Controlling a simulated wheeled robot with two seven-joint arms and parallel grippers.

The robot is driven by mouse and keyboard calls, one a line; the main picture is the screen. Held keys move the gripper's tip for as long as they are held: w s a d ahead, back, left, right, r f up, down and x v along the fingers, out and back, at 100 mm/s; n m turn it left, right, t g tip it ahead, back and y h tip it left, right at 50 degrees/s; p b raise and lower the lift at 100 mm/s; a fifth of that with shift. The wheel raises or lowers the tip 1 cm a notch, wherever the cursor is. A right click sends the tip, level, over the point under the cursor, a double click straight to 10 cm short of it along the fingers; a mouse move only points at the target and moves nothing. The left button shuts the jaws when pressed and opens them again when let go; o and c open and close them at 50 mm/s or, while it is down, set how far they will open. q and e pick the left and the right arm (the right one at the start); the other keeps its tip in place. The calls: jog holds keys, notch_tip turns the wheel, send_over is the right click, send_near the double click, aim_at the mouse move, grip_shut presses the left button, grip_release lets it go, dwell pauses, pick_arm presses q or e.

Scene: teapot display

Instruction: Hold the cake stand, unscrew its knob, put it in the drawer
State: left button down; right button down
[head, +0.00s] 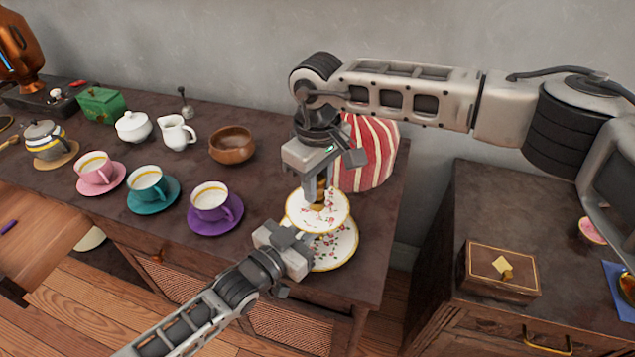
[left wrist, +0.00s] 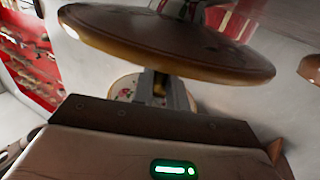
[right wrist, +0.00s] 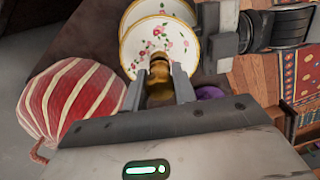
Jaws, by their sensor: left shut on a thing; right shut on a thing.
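The cake stand (head: 333,247) stands near the right end of the long dark table, with two white floral, gold-rimmed tiers. My right gripper (head: 319,178) points down over the top tier and is shut on the brass knob (head: 317,192). In the right wrist view the knob (right wrist: 160,80) sits between the fingers, above the floral plate (right wrist: 158,40). My left gripper (head: 292,252) reaches in beside the tiers. In the left wrist view it (left wrist: 162,92) is shut on the gold stem of the stand, under the top tier (left wrist: 165,45). Whether the knob is loose cannot be seen.
A striped red-and-cream cozy (head: 368,155) stands close behind the stand. The purple cup (head: 210,200) is just left of it. A separate cabinet at right bears a wooden box (head: 500,270); its drawer handle (head: 545,343) shows at the bottom edge. A gap separates table and cabinet.

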aim_at(318, 176)
jog(key=shift+r, duration=0.85)
jog(key=shift+r, duration=2)
pick_arm(q)
jog(key=c, duration=1.3)
grip_release()
